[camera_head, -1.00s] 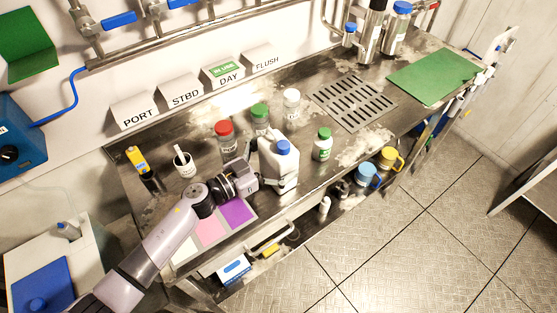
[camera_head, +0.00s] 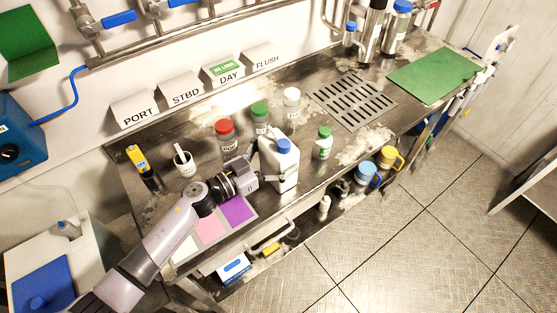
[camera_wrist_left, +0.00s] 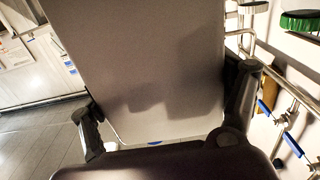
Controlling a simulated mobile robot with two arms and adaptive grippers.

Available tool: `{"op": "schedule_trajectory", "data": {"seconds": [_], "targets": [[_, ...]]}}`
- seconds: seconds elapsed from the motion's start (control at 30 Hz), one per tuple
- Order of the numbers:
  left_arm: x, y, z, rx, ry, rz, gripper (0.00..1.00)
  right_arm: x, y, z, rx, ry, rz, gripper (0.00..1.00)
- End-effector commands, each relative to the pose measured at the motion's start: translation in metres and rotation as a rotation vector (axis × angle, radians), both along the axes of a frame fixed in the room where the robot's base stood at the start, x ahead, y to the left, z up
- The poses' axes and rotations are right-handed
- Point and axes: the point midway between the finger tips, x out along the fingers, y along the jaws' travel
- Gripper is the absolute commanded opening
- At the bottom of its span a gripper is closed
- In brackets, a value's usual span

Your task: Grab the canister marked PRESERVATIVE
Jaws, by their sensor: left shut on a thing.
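A white canister (camera_head: 285,168) with a blue cap stands upright on the steel bench in the head view. Its label is not readable from here. My left gripper (camera_head: 258,172) reaches it from the left and is shut on it. In the left wrist view the canister's broad pale side (camera_wrist_left: 145,70) fills the middle, with the left gripper's fingers (camera_wrist_left: 165,115) at its two sides. I cannot tell whether its base touches the bench. My right gripper is in neither view.
A red-capped jar (camera_head: 226,138), a green-capped jar (camera_head: 260,117) and a white-capped jar (camera_head: 291,104) stand behind the canister. A green-capped bottle (camera_head: 323,143) stands to its right. A drain grate (camera_head: 350,101) lies beyond.

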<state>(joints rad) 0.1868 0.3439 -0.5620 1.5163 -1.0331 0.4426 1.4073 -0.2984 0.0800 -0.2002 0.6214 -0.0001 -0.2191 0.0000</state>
Motion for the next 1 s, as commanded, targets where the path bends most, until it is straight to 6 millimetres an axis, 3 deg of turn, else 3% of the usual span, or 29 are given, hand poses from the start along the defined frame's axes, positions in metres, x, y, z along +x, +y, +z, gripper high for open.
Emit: {"op": "schedule_trajectory", "data": {"seconds": [0.37,0.77,1.0], "targets": [[0.000,0.000,0.000,-0.001,0.001,0.000,0.22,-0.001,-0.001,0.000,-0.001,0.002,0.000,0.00],[0.001,0.000,0.012,-0.004,-0.007,-0.002,0.22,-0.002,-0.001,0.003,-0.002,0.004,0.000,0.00],[0.001,0.000,0.047,-0.001,-0.011,-0.003,0.22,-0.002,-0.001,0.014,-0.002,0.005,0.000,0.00]]}}
